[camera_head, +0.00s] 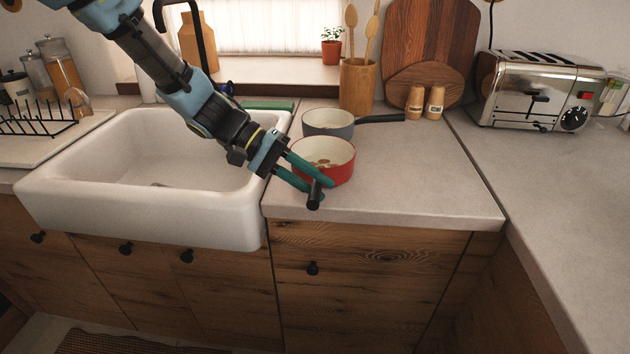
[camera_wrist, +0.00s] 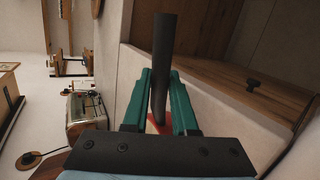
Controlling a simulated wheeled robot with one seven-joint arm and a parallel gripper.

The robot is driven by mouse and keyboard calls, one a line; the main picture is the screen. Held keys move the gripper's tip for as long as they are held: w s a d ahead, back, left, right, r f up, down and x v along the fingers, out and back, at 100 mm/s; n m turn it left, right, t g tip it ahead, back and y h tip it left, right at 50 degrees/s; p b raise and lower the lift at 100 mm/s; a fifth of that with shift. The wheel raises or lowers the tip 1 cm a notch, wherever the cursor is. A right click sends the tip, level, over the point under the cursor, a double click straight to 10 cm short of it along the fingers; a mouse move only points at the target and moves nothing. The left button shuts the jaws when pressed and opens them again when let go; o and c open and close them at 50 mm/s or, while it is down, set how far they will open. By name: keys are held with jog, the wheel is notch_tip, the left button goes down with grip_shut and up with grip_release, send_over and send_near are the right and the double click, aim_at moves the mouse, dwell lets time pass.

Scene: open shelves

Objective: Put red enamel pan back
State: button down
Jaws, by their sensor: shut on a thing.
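The red enamel pan (camera_head: 340,172) has a red outside, a white inside and a dark handle (camera_head: 314,194) that points toward the front edge of the counter. Some small brownish bits show inside it. It is at the counter's front part, just right of the sink; I cannot tell whether it rests on the counter or is slightly raised. My gripper (camera_head: 317,184) is shut on the pan's handle, with a green finger on each side. In the wrist view the dark handle (camera_wrist: 161,65) stands between the fingers (camera_wrist: 162,95), and only a sliver of red pan shows below.
A grey pan (camera_head: 330,122) with a dark handle stands right behind the red one. A white sink (camera_head: 140,180) lies left. A wooden utensil holder (camera_head: 357,86), two shakers (camera_head: 425,102) and a toaster (camera_head: 535,90) stand farther back. The counter to the right (camera_head: 430,175) is clear.

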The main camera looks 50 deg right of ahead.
jog(key=shift+f, duration=0.1)
jog(key=c, duration=0.7)
grip_release()
jog(key=b+v, duration=0.2)
jog(key=v, duration=1)
jog(key=shift+w+a, duration=0.1)
